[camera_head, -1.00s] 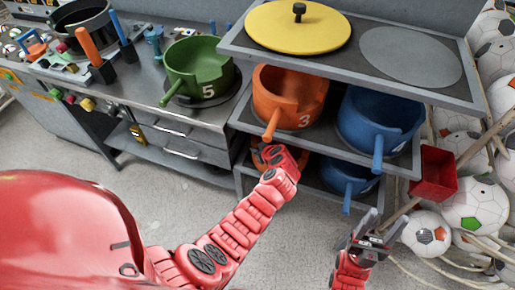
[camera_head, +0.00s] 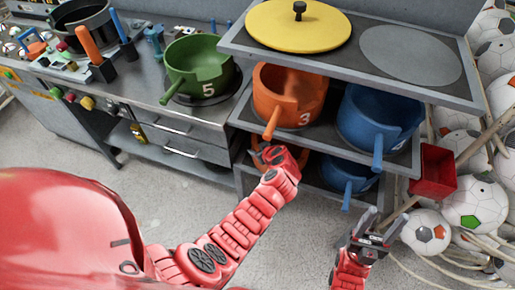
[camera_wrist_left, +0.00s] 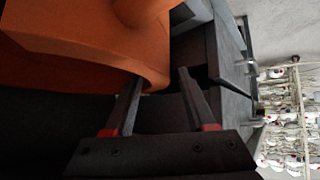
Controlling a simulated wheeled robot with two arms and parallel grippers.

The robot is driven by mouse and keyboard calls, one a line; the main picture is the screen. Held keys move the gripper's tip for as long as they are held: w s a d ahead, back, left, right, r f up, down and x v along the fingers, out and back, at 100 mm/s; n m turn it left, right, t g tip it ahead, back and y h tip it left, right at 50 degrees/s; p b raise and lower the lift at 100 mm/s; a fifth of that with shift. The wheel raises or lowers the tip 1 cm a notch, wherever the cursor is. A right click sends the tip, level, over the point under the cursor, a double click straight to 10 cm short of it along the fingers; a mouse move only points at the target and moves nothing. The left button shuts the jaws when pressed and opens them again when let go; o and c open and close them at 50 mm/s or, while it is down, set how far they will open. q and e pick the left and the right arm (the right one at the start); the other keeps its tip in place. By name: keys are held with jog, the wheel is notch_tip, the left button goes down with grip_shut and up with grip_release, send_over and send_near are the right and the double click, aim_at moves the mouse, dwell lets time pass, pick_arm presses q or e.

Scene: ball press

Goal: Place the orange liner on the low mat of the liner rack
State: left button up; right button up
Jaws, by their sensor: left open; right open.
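The orange liner (camera_head: 257,160) shows only in small parts on the low shelf of the rack, mostly hidden by my left gripper and the shelf above. My left gripper (camera_head: 272,152) is at the front edge of that low level, with its fingertips hard to see in the head view. In the left wrist view, the fingers (camera_wrist_left: 162,98) are spread apart beside a large orange curved body (camera_wrist_left: 75,45), with no visible grip on it. My right gripper (camera_head: 368,226) is open and empty, low in front of the rack's right side. The low mat is hidden.
An orange pot marked 3 (camera_head: 290,95) and a blue pot (camera_head: 376,118) stand on the middle shelf. A smaller blue vessel (camera_head: 347,172) is on the low shelf. A yellow lid (camera_head: 298,30) lies on top. A red bin (camera_head: 434,172) and footballs (camera_head: 474,206) are at right.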

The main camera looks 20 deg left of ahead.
pick_arm(q)
jog(key=shift+b+v, duration=1.25)
jog(key=shift+v, duration=4.4)
